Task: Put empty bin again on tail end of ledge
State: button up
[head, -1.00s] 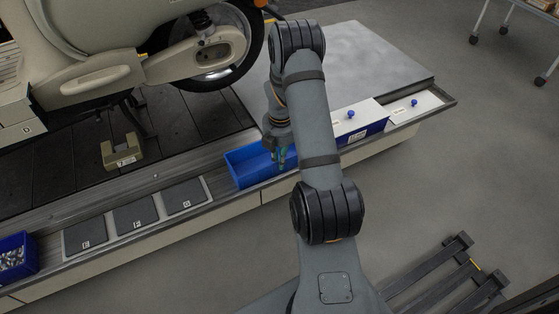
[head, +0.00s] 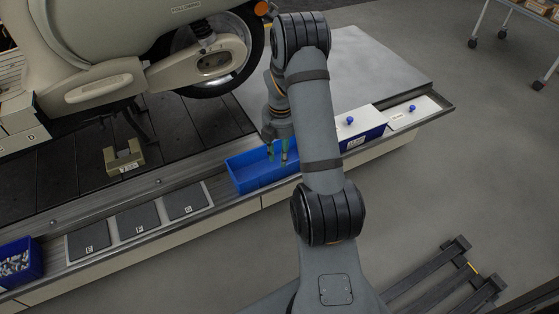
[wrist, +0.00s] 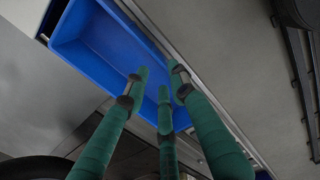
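A blue bin (head: 240,178) sits on the ledge (head: 238,208), between the lettered dark pads and the white-lidded boxes. Its visible interior is empty; my arm hides its right part in the head view. My gripper (head: 278,155) is over the bin with its green fingers apart and nothing between them. In the wrist view the blue bin (wrist: 103,36) lies beyond the spread fingers of my gripper (wrist: 160,78). I cannot tell whether a fingertip touches the bin wall.
Dark pads (head: 140,218) lie left of the bin. Another blue bin (head: 20,263) with small metal parts stands at the far left. A white-lidded blue box (head: 362,122) and a white lid (head: 412,112) are to the right. A scooter (head: 150,60) stands behind.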

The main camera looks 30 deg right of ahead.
notch_tip(320, 180, up, 6)
jog(key=p, duration=0.2)
send_over(280, 174)
jog(key=shift+r, duration=0.1)
notch_tip(280, 174, down, 13)
jog(key=b, duration=0.5)
jog(key=shift+w+r, duration=0.1)
jog(key=shift+w, duration=0.05)
notch_tip(280, 174, up, 5)
jog(key=shift+p, duration=1.05)
